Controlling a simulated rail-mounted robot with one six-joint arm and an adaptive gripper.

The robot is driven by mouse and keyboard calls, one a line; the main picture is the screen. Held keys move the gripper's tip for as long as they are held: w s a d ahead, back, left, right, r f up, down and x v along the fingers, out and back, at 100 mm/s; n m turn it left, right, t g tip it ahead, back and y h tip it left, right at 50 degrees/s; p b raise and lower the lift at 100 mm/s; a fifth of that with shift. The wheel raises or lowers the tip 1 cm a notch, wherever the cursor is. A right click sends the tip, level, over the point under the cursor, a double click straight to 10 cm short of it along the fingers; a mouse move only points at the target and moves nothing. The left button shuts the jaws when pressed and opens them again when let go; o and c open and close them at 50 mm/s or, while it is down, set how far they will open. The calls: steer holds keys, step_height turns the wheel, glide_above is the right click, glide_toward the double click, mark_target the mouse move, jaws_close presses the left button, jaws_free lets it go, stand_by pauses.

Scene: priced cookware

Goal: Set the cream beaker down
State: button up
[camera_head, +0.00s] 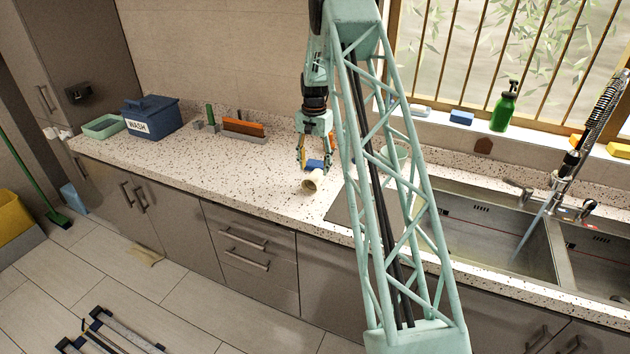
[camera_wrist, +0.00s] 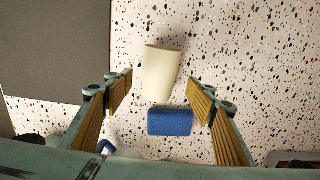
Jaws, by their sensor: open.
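The cream beaker (camera_head: 313,181) lies on its side on the speckled counter, its mouth facing the front right in the head view. It also shows in the wrist view (camera_wrist: 160,74), beyond and between the fingertips. My gripper (camera_head: 315,153) is open just behind the beaker and above the counter. In the wrist view its two fingers (camera_wrist: 166,92) stand wide apart, with nothing held between them. A blue block like a sponge (camera_wrist: 170,122) lies at the beaker's narrow end, between my fingers; it also shows in the head view (camera_head: 314,164).
A grey mat (camera_wrist: 62,50) lies beside the beaker. The sink (camera_head: 480,235) with running water is to the right. A blue WASH box (camera_head: 152,117) and a green tray (camera_head: 103,127) stand at the left.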

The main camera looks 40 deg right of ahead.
mark_target(315, 174)
steer(key=shift+f, duration=0.8)
steer(key=shift+d+f+p, duration=0.15)
steer(key=shift+f+p, duration=0.05)
steer(key=shift+f, duration=1.1)
steer(key=shift+d+f+p, duration=0.1)
steer(key=shift+f+p, duration=0.05)
steer(key=shift+f, duration=1.15)
steer(key=c, duration=1)
